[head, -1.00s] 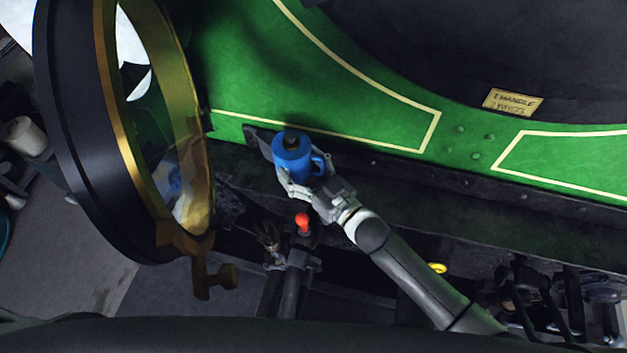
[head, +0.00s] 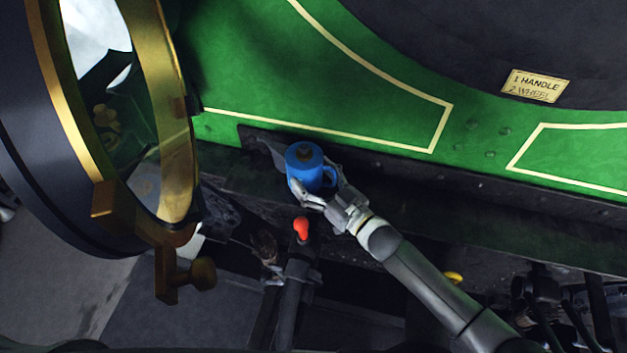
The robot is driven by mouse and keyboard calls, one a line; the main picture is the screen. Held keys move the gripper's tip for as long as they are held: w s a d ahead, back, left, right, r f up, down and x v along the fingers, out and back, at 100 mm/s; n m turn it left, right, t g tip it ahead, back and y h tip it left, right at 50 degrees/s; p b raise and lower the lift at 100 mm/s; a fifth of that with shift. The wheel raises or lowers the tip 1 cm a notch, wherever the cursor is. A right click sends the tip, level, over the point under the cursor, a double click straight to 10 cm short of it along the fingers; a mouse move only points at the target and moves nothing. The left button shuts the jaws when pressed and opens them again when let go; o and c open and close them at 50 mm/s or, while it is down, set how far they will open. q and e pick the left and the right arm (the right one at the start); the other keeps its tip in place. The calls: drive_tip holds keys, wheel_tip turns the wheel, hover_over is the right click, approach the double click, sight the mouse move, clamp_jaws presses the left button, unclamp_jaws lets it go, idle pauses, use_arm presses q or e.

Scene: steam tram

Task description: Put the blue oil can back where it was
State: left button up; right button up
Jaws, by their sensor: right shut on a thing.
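The blue oil can (head: 306,166) is upright near the middle of the head view, with a brown cap on top and a handle on its right side. My right gripper (head: 318,190) is shut on it, one finger in front of the can and one behind at the handle side. The can is over or on the dark ledge (head: 420,200) along the foot of the green panel; I cannot tell whether its base touches. The gripper hides part of the lower can. My left gripper is not in view.
A large round lamp or door with a brass rim (head: 172,130) and brass knob (head: 200,274) stands at the left. A red-topped lever (head: 301,228) rises just below the can. A yellow label (head: 535,87) is on the dark round front.

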drive_tip(key=shift+r, duration=0.1)
drive_tip(key=o, duration=1.5)
drive_tip(key=shift+c, duration=0.2)
drive_tip(key=shift+s, duration=0.1)
drive_tip(key=shift+f, duration=0.2)
drive_tip(key=shift+f+b, duration=0.2)
drive_tip(key=shift+b, duration=0.2)
drive_tip(key=p+v, duration=0.1)
drive_tip(key=v, duration=0.2)
drive_tip(key=p+v, duration=0.1)
drive_tip(key=v, duration=0.2)
drive_tip(key=p+v, duration=0.2)
drive_tip(key=v, duration=0.1)
drive_tip(key=shift+s+d+r, duration=0.2)
drive_tip(key=shift+r, duration=0.1)
drive_tip(key=shift+s+d+f, duration=0.1)
drive_tip(key=shift+s+d, duration=0.3)
drive_tip(key=shift+d, duration=0.05)
